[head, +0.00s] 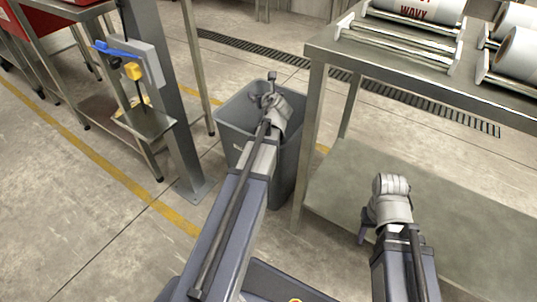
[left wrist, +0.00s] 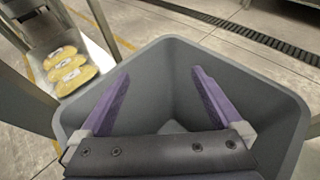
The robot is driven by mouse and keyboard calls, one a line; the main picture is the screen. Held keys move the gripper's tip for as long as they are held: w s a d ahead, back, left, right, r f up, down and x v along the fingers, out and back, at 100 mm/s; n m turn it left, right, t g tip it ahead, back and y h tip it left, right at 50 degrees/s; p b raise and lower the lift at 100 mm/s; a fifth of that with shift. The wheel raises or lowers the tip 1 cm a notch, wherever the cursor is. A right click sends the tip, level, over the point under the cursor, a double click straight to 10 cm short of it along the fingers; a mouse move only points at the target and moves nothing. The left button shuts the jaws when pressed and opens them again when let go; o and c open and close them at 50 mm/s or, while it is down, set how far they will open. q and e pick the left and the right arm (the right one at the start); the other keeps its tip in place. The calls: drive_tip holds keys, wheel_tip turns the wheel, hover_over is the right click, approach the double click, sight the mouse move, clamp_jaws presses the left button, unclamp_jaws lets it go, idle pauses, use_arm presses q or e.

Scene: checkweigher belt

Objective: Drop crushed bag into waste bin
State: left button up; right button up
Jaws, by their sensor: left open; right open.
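The grey waste bin (head: 232,125) stands on the floor between a steel post and the right-hand steel table. My left gripper (head: 267,98) is over the bin's open mouth. In the left wrist view the bin (left wrist: 272,108) surrounds my left gripper (left wrist: 160,80), whose two purple fingers are spread apart with nothing between them. Part of the bin's floor is hidden behind the gripper; no bag shows in the visible part. I cannot make out a crushed bag in either view. My right gripper (head: 366,228) is low at the right, beside the table, mostly hidden by its wrist.
Several yellow bags (left wrist: 68,68) lie on a steel tray left of the bin. A steel post (head: 178,120) carries a grey box with blue and yellow parts. The steel table (head: 420,90) at the right holds film rolls (head: 425,8). Floor beyond the bin is clear.

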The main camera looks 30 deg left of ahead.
use_arm(q)
drive_tip(key=p+v, duration=0.2)
drive_tip(key=v, duration=0.5)
drive_tip(key=shift+s+d+p, duration=0.2)
drive_tip(key=shift+p, duration=0.15)
